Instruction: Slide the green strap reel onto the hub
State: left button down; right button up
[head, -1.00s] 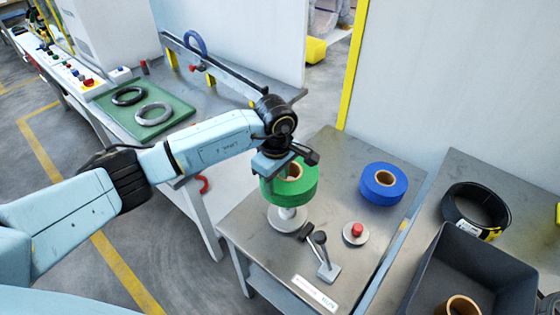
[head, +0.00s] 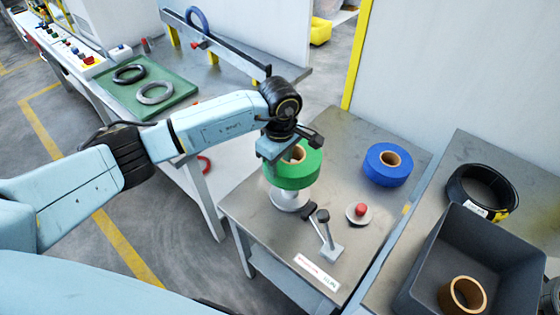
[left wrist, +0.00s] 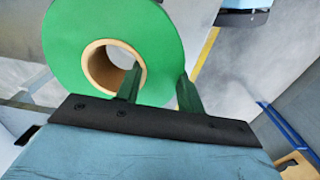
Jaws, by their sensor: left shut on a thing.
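The green strap reel (head: 293,177) has a tan core and sits upright, its hole facing up, just above the white hub (head: 290,201) on the near metal table. My left gripper (head: 285,157) is shut on the reel's ring from above. In the left wrist view, the green reel (left wrist: 75,35) shows one finger of my left gripper (left wrist: 160,85) inside the core hole and the other at the outer rim. A little of the hub's white base shows below the reel. Whether the post is inside the core is hidden. My right gripper is not in view.
A blue reel (head: 388,164) lies on the table to the right. A red-knobbed disc (head: 359,213) and a black-handled lever (head: 327,239) stand in front. A dark bin (head: 480,245) holds a tan ring. A green mat (head: 148,101) carries two rings.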

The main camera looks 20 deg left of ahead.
pick_arm(q)
jog(key=shift+w+f+b, duration=0.1)
jog(key=shift+f+b, duration=1.25)
jog(key=shift+f, duration=0.35)
jog(key=shift+b, duration=0.5)
dwell(0.6)
jog(key=shift+f+b, duration=1.45)
jog(key=shift+f, duration=0.15)
jog(key=shift+f, duration=0.15)
jog(key=shift+f+b, duration=0.35)
jog(key=shift+b, duration=0.05)
jog(key=shift+f, duration=0.15)
jog(key=shift+f+b, duration=0.75)
jog(key=shift+b, duration=0.05)
